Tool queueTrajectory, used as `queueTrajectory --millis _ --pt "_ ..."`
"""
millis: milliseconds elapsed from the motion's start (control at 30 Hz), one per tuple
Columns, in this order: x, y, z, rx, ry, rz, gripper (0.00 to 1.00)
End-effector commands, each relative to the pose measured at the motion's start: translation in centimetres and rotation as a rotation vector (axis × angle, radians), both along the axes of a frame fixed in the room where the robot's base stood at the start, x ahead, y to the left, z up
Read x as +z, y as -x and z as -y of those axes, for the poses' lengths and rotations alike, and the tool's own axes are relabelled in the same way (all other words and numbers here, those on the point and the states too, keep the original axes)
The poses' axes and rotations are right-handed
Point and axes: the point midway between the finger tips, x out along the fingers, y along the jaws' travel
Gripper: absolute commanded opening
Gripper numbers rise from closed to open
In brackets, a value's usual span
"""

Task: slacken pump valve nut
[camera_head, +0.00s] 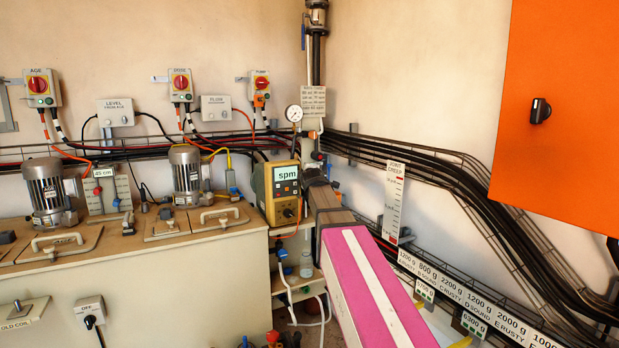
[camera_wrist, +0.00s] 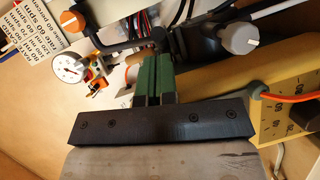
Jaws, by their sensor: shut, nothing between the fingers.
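My gripper (camera_wrist: 153,65) shows in the wrist view as two green fingers pressed together, shut and empty. Its tips are close to a black pipe or lever fitting (camera_wrist: 122,47), and I cannot tell whether they touch it. An orange-capped knob (camera_wrist: 73,21) is left of the fingers, and a grey-capped knob (camera_wrist: 240,38) is to the right. I cannot tell which part is the pump valve nut. In the head view, my arm reaches toward the corner pipework below the pressure gauge (camera_head: 294,113), and the fingertips are not clear there.
The gauge and a printed label also show upside down in the wrist view. A yellow meter reading "spm" (camera_head: 282,192) stands close left of my arm. Black cables (camera_head: 450,165) run along the right wall. A tank with two motors (camera_head: 187,170) fills the left.

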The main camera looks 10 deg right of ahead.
Motion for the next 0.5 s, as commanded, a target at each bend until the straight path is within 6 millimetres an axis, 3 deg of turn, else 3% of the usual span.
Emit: queueTrajectory --millis 133,500 --pt "-0.2 -1.8 0.1 0.0 -0.001 0.0 0.0" --pt "-0.3 -2.0 0.2 0.0 -0.001 0.0 0.0"
